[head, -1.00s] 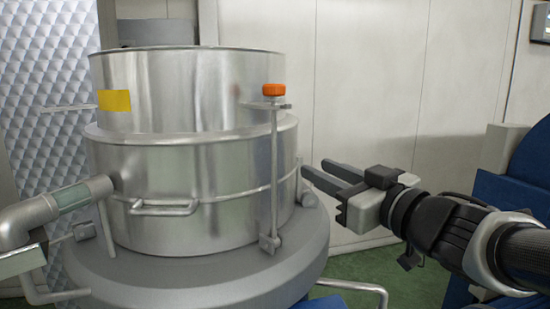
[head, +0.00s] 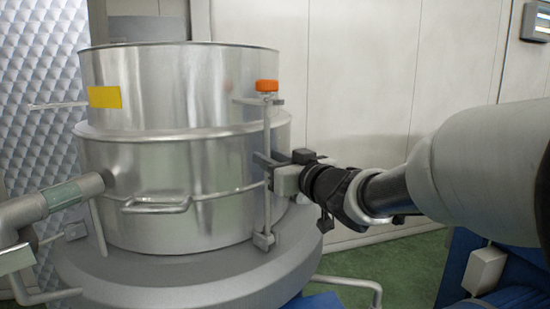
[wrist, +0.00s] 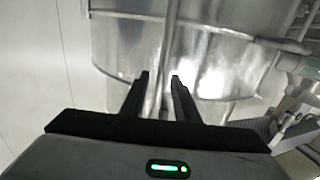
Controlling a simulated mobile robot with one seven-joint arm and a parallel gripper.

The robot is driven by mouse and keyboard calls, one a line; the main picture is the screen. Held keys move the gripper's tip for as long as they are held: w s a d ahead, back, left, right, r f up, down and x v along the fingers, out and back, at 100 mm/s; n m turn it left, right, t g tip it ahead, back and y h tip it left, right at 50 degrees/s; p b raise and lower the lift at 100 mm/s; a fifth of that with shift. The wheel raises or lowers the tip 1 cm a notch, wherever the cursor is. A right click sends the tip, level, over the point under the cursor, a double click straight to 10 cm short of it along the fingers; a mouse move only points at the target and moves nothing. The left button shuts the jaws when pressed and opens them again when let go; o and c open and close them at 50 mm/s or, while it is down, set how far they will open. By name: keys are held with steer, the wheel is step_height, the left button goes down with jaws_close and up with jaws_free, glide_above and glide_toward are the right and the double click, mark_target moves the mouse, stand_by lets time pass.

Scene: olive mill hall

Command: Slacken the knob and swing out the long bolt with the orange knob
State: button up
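The long bolt (head: 267,135) stands upright against the front right of the steel vessel, with its orange knob (head: 267,86) on top, seated above a lug (head: 245,100) on the vessel wall. Its lower end sits at a small block (head: 264,241) on the base flange. My gripper (head: 264,170) is at the bolt's mid-height, well below the knob. In the wrist view the bolt's rod (wrist: 168,50) runs between the two open fingers (wrist: 161,77), with gaps showing beside it. The knob is out of the wrist view.
The steel vessel (head: 180,165) has a bar handle (head: 155,207) in front and a pipe (head: 60,195) at left. Another lug (head: 58,105) sticks out at left. A bent rail (head: 350,282) is low at right. The space right of the knob is clear.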

steer(key=shift+x, duration=0.9)
steer(key=shift+c, duration=0.4)
jaws_close()
steer(key=shift+d, duration=0.1)
